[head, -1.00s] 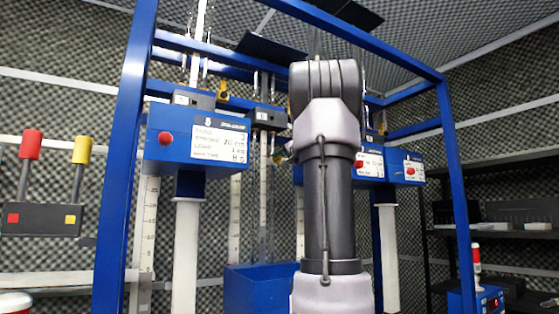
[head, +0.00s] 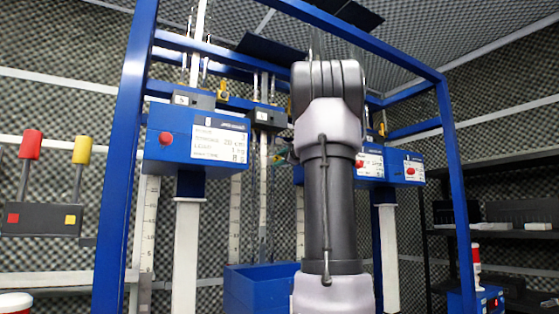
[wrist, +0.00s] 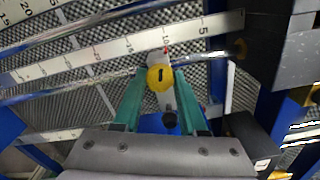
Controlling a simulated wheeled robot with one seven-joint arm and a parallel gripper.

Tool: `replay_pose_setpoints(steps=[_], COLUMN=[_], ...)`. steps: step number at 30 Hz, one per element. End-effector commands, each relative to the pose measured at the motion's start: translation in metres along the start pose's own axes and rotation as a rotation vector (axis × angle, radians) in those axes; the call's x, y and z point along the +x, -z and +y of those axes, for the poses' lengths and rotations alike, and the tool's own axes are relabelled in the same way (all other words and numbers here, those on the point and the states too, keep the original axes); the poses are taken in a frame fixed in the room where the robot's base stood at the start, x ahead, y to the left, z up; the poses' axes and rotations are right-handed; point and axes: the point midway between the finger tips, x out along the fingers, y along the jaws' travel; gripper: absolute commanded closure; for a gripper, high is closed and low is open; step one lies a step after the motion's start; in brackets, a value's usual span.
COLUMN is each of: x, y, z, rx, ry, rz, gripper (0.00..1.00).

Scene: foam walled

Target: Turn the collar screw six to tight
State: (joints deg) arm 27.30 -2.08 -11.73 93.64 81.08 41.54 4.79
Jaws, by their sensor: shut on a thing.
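A yellow screw head (wrist: 160,78) with a dark slot sits in the middle of the wrist view, in front of a pale scale strip (wrist: 110,48). My gripper (wrist: 161,80) has its two green fingers on either side of the head and is shut on it. A red mark shows just above the head. No number for this screw is readable.
A blue box with a red button and label (head: 205,137) stands left of my arm; other blue boxes (head: 390,167) are to the right. Blue frame posts (head: 125,150) surround the rig. Shiny rods (wrist: 70,88) run close by the fingers. A blue bin (head: 258,290) is below.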

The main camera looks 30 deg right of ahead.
Motion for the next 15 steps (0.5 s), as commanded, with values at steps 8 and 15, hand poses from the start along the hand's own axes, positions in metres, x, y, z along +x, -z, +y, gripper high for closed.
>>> replay_pose_setpoints(steps=[8,15], x=[-0.0001,-0.0002], y=[0.0006,0.0009], z=[0.0005,0.0005], rx=[0.26,0.488], ry=[-0.001,0.0], rz=[0.001,0.002], gripper=[1.0,1.0])
